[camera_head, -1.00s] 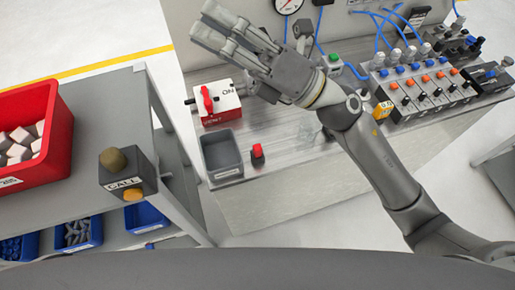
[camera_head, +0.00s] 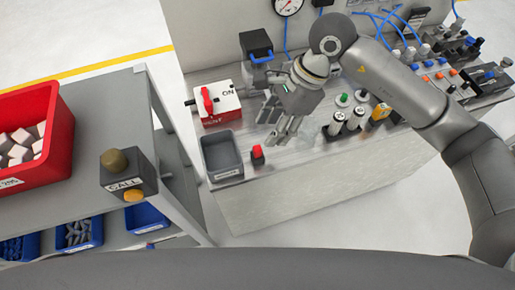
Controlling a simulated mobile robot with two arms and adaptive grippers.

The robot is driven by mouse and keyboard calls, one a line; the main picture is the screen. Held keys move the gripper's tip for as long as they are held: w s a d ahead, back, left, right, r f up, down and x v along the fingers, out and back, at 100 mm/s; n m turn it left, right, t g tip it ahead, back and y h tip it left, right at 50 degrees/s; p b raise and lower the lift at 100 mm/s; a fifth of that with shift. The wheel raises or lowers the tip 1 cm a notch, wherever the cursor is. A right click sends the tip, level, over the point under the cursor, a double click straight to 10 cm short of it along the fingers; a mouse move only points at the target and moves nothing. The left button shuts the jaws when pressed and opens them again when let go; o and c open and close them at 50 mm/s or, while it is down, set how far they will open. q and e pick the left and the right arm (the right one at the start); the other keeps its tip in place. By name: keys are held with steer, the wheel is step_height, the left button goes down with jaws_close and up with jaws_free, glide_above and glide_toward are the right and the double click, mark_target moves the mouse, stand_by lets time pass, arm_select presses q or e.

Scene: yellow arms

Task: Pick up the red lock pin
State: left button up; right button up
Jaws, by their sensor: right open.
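A small block with a red top and a dark base, which looks like the red lock pin (camera_head: 257,151), stands on the bench just right of the grey tray (camera_head: 208,165). My right gripper (camera_head: 277,128) is above the bench, a little up and to the right of the red pin. Its fingers are spread and point down, with nothing between them. They look apart from the pin, though the exact height is hard to tell. My left gripper is not in view.
A white and red box with a red handle (camera_head: 207,101), marked ON, stands behind the grey tray. A black block with a blue handle (camera_head: 256,46) is farther back. Cylinders (camera_head: 337,122) stand right of the gripper. A cart with a call box (camera_head: 128,172) is at left.

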mark_target(260, 147)
steer(key=x, duration=0.3)
steer(key=shift+a+f+p, duration=0.1)
steer(key=shift+p, duration=0.2)
steer(key=shift+a+f+p, duration=0.2)
steer(key=shift+f+p, duration=0.25)
steer(key=shift+f, duration=0.1)
steer(key=p+x, duration=0.1)
steer(key=x, duration=0.2)
steer(key=shift+a+f, duration=0.1)
steer(key=shift+f, duration=0.15)
steer(key=shift+a+f+p, duration=0.15)
steer(key=shift+f+p, duration=0.15)
steer(key=shift+f, duration=0.1)
steer(key=shift+c, duration=0.3)
steer(key=c, duration=0.9)
